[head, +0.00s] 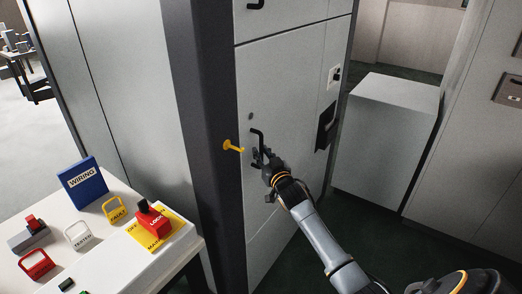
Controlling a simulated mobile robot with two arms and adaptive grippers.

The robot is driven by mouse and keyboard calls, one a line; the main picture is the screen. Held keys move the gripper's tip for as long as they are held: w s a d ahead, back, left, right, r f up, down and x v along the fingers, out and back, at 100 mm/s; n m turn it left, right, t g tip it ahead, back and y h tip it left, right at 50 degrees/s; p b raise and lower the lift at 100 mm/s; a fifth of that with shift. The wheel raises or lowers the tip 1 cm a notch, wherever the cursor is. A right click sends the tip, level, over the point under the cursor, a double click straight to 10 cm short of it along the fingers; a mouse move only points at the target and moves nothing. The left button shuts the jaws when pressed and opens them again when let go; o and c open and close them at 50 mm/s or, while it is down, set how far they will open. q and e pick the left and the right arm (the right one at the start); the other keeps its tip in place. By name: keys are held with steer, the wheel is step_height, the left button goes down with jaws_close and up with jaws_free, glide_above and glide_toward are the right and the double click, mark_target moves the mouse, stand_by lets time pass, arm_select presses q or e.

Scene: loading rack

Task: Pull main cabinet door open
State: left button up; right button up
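The main cabinet door (284,95) is a light grey panel in the middle of the head view, and it looks closed. A black bar handle (260,136) is mounted on it, with a small round lock above. My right gripper (258,158) is at the lower part of this handle, reaching in from the lower right. Its fingers overlap the handle in the view; I cannot tell whether they grip it. The fingers are small and dark, so their opening is unclear. My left gripper is out of view.
A white table (105,245) at lower left holds a blue WIRING binder (83,182), tags and a red lock (152,218). A grey box cabinet (380,150) stands at right.

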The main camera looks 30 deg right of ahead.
steer(key=shift+w+d, duration=0.15)
steer(key=shift+w, duration=0.35)
jaws_close()
steer(key=shift+s+f, duration=0.1)
